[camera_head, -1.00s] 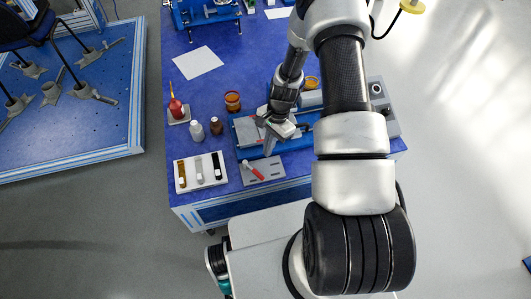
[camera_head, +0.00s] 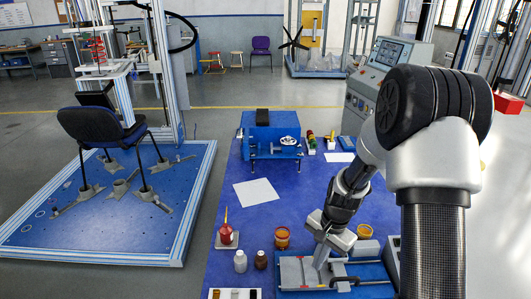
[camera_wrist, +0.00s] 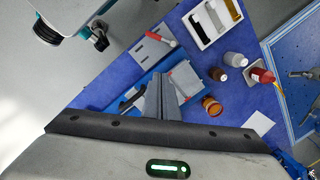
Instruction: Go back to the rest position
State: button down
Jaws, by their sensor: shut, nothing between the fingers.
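My gripper (camera_head: 321,257) hangs over the blue table (camera_head: 225,190), above a blue fixture with a grey plate (camera_head: 291,271). In the wrist view my gripper's fingers (camera_wrist: 159,92) are together with nothing between them, above the same fixture. My arm comes in from the right side of the head view and bends down to the gripper. Whether the fingertips touch the plate is hard to tell.
A red bottle (camera_head: 227,232), an amber jar (camera_head: 282,238), a white bottle (camera_head: 240,261) and a brown bottle (camera_head: 261,259) stand left of my gripper. A blue machine (camera_head: 271,135) and a white sheet (camera_head: 256,193) are farther back. A chair (camera_head: 100,130) stands on a platform at left.

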jog(key=s+a+r+n+t+h, duration=0.1)
jog(key=s+r+n, duration=0.25)
jog(key=r, duration=0.75)
jog(key=s+r+n+t, duration=0.2)
jog(key=s+r, duration=0.2)
jog(key=r, duration=0.7)
jog(key=s+r+n+t, duration=0.1)
jog(key=s+r+n, duration=0.1)
jog(key=s+r, duration=0.3)
jog(key=s+r+n+t, duration=0.1)
jog(key=s+r+n, duration=0.15)
jog(key=s, duration=0.55)
notch_tip(320, 180, up, 16)
jog(key=p, duration=1.5)
jog(key=shift+a+r+m+p, duration=0.2)
jog(key=shift+a+m+p, duration=0.1)
jog(key=shift+m+p, duration=0.1)
